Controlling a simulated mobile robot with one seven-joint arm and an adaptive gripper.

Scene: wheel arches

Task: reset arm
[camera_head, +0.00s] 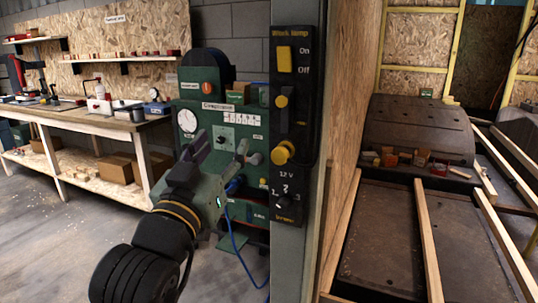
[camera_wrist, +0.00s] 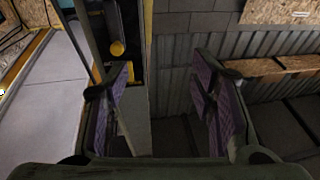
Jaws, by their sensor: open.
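My gripper (camera_head: 220,146) is in front of the green compressor unit in the head view, left of the grey post. Its fingers are apart and nothing is between them. In the wrist view my gripper (camera_wrist: 163,80) shows two spread fingers with purple pads and an empty gap. My arm reaches up from the lower left of the head view. The black switch panel (camera_head: 300,110) on the post is to the right of my gripper, apart from it in the picture. The panel's yellow knob also shows beyond the left finger in the wrist view (camera_wrist: 117,48).
The compressor unit (camera_head: 218,105) stands close behind my gripper, with a blue hose (camera_head: 236,245) hanging below. A workbench (camera_head: 100,122) with tools is at the left. Wooden beams (camera_head: 428,240) and a dark wheel arch (camera_head: 420,125) holding small items are at the right. Bare floor lies at the lower left.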

